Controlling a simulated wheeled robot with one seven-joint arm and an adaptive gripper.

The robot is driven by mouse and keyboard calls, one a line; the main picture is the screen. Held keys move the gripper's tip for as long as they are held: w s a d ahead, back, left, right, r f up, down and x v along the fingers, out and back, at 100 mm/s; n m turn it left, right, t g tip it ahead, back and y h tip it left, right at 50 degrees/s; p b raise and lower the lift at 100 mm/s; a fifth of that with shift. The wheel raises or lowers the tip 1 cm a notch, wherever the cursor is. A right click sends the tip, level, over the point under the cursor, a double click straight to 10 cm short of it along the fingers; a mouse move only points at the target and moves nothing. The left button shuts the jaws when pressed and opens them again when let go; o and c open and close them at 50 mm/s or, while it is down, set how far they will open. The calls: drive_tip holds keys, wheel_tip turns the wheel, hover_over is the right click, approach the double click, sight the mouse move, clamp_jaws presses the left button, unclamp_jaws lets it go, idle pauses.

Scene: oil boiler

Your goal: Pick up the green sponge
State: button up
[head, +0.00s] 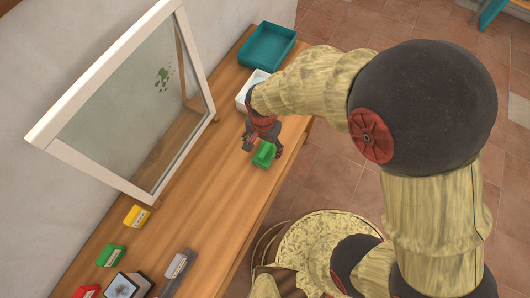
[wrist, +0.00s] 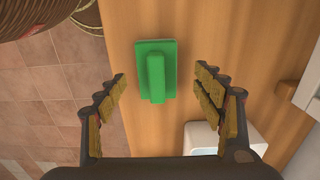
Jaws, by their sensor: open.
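The green sponge (head: 264,154) lies on the wooden table, close to its front edge. In the wrist view the green sponge (wrist: 156,70) is a flat green block with a raised ridge along its middle. My gripper (head: 263,150) is over the sponge in the head view. In the wrist view my gripper (wrist: 160,80) is open, with one finger to the left of the sponge and one to the right. Gaps show between the sponge and both fingers. Whether the fingertips are down at the sponge's height is hard to tell.
A white tray (head: 242,95) and a teal tray (head: 266,46) stand at the table's far end. A white-framed pane (head: 130,110) with a green smudge stands along the wall. Yellow (head: 136,216), green (head: 111,255) and red blocks and a grey tool (head: 178,266) lie at the near end.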

sight(265, 149)
drive_tip(key=f, duration=0.2)
drive_tip(key=f+b, duration=0.1)
drive_tip(key=f, duration=0.1)
drive_tip(key=shift+w+d+f, duration=0.1)
drive_tip(key=shift+d, duration=0.1)
drive_tip(key=shift+c, duration=1.1)
drive_tip(key=c, duration=1)
